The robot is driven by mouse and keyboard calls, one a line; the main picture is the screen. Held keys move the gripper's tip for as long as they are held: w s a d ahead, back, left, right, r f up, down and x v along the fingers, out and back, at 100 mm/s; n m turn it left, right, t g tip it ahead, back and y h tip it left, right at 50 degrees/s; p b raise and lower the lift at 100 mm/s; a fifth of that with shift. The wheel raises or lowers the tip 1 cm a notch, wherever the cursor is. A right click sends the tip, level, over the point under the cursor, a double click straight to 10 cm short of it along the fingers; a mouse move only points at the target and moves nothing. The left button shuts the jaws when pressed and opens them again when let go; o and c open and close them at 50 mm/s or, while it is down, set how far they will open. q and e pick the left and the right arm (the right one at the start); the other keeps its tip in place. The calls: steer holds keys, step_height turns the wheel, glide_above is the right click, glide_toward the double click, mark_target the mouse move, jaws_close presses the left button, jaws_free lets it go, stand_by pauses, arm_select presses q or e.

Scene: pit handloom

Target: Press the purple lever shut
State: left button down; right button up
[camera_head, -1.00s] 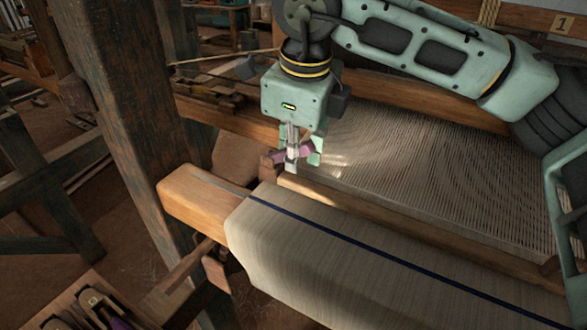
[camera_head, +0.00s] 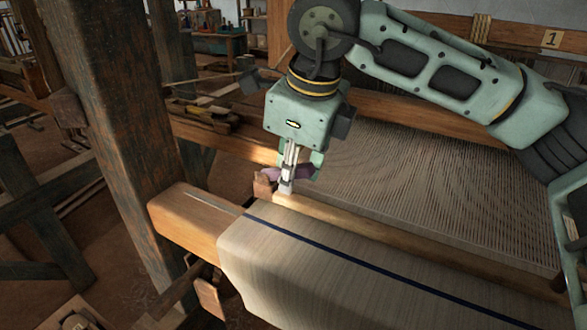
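The purple lever (camera_head: 306,174) sits at the left end of the wooden beam behind the cloth roll. Only parts of it show, because my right gripper stands in front of it. My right gripper (camera_head: 286,184) points down at the lever, its slim grey fingers close together, with purple showing beside them. The fingers look shut; they overlap the lever in the view, and I cannot tell whether they touch it. My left gripper is not in view.
The cloth roll (camera_head: 330,265) with a dark blue stripe fills the lower middle. Warp threads (camera_head: 430,180) stretch behind it. A thick wooden post (camera_head: 110,130) stands at the left. Open floor shows between the timbers at lower left.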

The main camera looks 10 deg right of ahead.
steer(key=shift+o, duration=0.3)
steer(key=v, duration=1.2)
